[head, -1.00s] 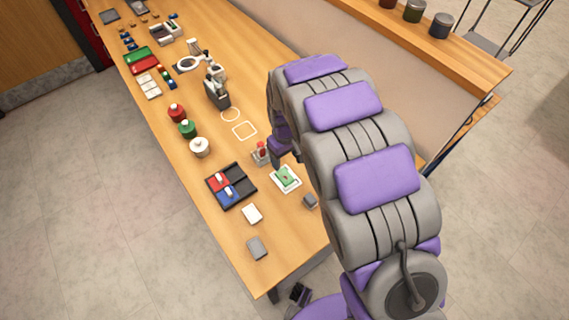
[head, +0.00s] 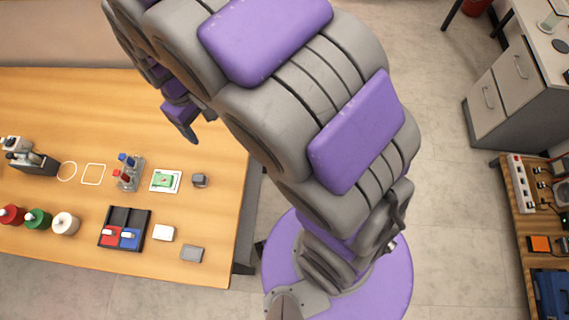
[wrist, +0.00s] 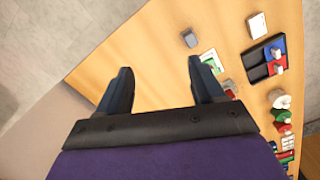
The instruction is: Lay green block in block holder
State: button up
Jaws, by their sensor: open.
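A green block (head: 164,180) lies on a white card (head: 153,188) near the right end of the wooden table. It also shows in the wrist view (wrist: 214,64), partly hidden by my right finger. A black divided tray (head: 129,213), which looks like the block holder, lies in front and to the left of it. Its front compartments show red (head: 110,235) and blue (head: 129,238); its back ones look dark and empty. My gripper (wrist: 160,66) is open and empty, above the table towards its back edge, apart from the green block.
A small stand (head: 128,178) with red and blue parts stands just left of the card. A dark grey cube (head: 200,180), a white block (head: 163,233) and a grey block (head: 191,254) lie nearby. Red, green and white containers (head: 38,219) stand left. The table's back right is clear.

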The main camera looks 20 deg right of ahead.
jog(key=s+d+r+m, duration=0.3)
jog(key=s+d, duration=0.5)
jog(key=s, duration=0.3)
jog(key=s+d+r+m+g, duration=0.1)
jog(key=s+d+r+m, duration=0.2)
jog(key=s+d, duration=0.6)
jog(key=s+m, duration=0.1)
jog(key=s, duration=0.2)
jog(key=shift+d+r+m, duration=0.15)
jog(key=shift+r+m, duration=0.05)
jog(key=shift+m, duration=0.1)
jog(key=shift+f+b, duration=0.5)
jog(key=shift+f, duration=0.05)
